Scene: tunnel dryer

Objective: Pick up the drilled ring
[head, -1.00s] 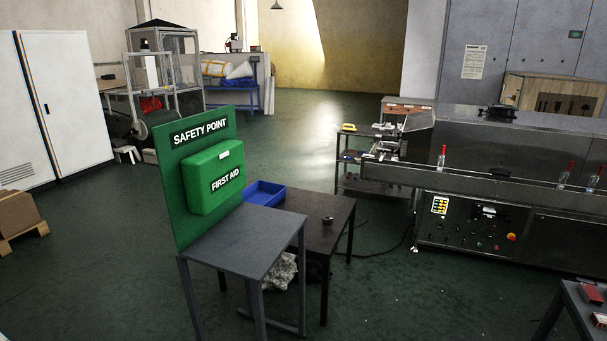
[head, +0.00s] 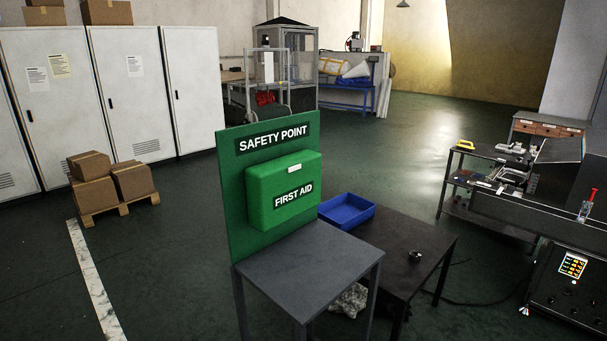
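A small dark ring-like part (head: 415,256) lies on the dark low table (head: 437,247), right of a blue tray. It looks metallic, with a lighter spot. It is too small to tell whether it is drilled. Neither of my grippers shows in the head view.
A blue tray (head: 346,211) sits on the same table. A grey table (head: 305,262) with a green first aid board (head: 235,190) stands in front of it. The tunnel dryer (head: 560,215) is at the right. Boxes on a pallet (head: 118,208) stand left. Floor between is open.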

